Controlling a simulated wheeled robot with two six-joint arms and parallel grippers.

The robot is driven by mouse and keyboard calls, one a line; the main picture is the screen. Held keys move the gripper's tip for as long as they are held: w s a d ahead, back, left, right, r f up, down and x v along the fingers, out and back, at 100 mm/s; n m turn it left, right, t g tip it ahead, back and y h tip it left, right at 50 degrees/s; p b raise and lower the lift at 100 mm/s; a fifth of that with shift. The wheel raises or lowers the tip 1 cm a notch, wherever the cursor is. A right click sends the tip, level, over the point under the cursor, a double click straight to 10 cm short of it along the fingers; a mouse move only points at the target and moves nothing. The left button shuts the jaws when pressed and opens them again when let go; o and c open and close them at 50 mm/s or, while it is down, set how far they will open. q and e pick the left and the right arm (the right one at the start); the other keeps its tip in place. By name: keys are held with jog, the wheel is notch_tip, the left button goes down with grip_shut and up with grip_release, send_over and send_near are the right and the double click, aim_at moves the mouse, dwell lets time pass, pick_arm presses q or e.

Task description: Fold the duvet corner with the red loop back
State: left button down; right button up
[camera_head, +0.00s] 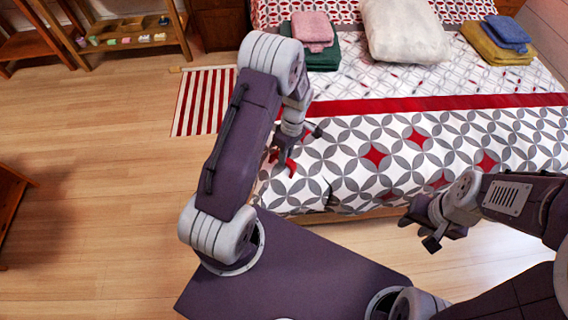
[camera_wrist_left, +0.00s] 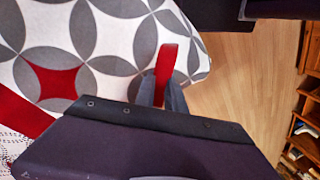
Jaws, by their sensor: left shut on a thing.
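The duvet (camera_head: 345,150) is white with grey rings and red diamonds and covers the bed. Its red loop (camera_wrist_left: 165,62) sits at the duvet corner (camera_wrist_left: 203,66) in the left wrist view. The loop also shows at the duvet's near left edge in the head view (camera_head: 291,168). My left gripper (camera_head: 282,156) is shut on the red loop; its dark fingers (camera_wrist_left: 161,93) are either side of the loop's end. My right gripper (camera_head: 419,230) is open and empty, in front of the bed's foot, apart from the duvet.
A white pillow (camera_head: 404,30) lies at the bed's head, with pink and green towels (camera_head: 312,28) left and blue and yellow towels (camera_head: 505,33) right. A striped rug (camera_head: 203,101) lies left of the bed. A wooden shelf (camera_head: 133,42) stands back left. The left floor is mostly clear.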

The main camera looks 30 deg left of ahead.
pick_arm(q)
jog(key=shift+w+d+r+g, duration=0.1)
jog(key=shift+w+r+g, duration=0.2)
jog(key=shift+w+r, duration=0.2)
jog(key=shift+w+f, duration=0.15)
pick_arm(e)
jog(key=shift+r, duration=0.75)
